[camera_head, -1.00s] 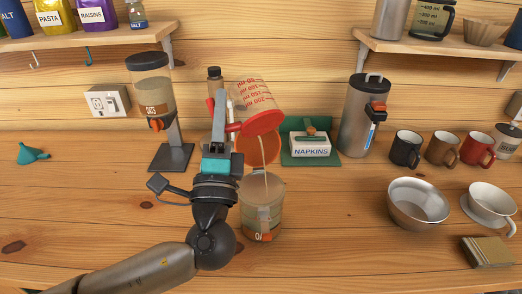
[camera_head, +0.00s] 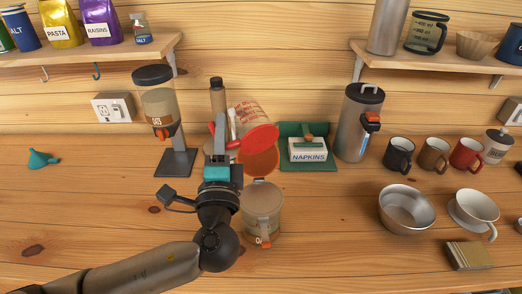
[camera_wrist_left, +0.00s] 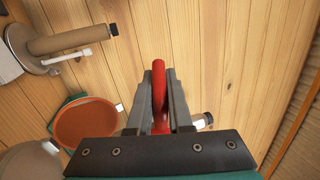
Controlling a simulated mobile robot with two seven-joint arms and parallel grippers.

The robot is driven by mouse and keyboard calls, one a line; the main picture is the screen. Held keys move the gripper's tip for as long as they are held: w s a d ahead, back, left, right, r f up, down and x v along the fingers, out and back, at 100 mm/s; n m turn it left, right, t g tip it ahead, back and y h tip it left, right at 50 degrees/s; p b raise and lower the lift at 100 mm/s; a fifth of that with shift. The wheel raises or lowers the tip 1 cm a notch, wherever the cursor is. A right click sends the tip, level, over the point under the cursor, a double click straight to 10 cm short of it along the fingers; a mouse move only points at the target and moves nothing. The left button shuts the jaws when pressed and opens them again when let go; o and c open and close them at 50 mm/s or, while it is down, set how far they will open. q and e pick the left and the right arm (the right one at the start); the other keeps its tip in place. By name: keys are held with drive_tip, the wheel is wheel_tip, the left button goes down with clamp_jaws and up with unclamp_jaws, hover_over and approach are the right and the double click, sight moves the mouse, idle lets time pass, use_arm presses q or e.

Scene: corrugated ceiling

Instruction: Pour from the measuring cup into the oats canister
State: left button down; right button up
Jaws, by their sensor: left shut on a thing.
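The clear measuring cup (camera_head: 250,116) has red markings and a red rim and handle. It is tilted with its mouth low, above and behind the oats canister (camera_head: 262,213). My left gripper (camera_head: 220,138) is shut on its red handle, which shows between the fingers in the left wrist view (camera_wrist_left: 160,95). The canister stands upright, with its orange lid (camera_head: 259,162) swung open behind the mouth. Beige content shows at the canister's top. No falling stream shows now. What is left inside the cup cannot be told. My right gripper is out of view.
A napkin box (camera_head: 308,149) and steel canister (camera_head: 358,120) stand behind right. A metal bowl (camera_head: 406,208) is at right. The front left counter is mostly clear.

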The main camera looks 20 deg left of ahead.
use_arm(q)
drive_tip(key=w+a+f+n+g+h+p, duration=0.1)
drive_tip(key=w+a+n+g+h+p, duration=0.2)
drive_tip(key=g+h+p, duration=0.2)
drive_tip(key=w+a+f+n+g+h+p, duration=0.1)
drive_tip(key=w+a+n+g+h+p, duration=0.2)
drive_tip(key=g+p, duration=0.8)
drive_tip(key=shift+w+f+n+h, duration=0.2)
drive_tip(key=shift+w+n+h, duration=0.15)
drive_tip(key=shift+h, duration=0.65)
idle(1.6)
